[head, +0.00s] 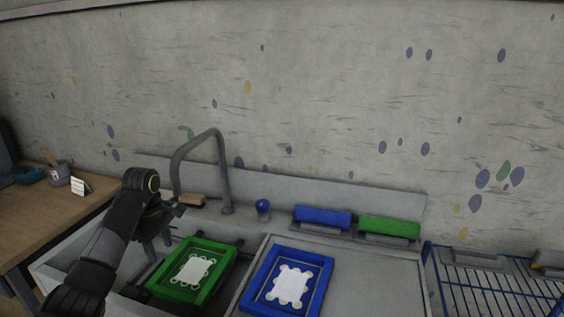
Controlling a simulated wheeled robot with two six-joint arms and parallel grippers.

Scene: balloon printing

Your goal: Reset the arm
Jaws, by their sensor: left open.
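My left arm comes in from the lower left, with its black left gripper (157,246) over the left side of the sink, near the tap. The left gripper is open, and I see nothing held in it. It is beside and a little above the green frame (217,276), which lies in the sink area with a white patterned sheet in its middle. A blue frame (257,281) with a similar white pattern lies on the grey counter to the right. My right gripper is not in view.
A grey tap (222,170) arches behind the sink. A blue block (322,217) and a green block (389,227) sit at the counter's back edge. A blue wire rack (490,284) is at right. A wooden table (60,215) is at left.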

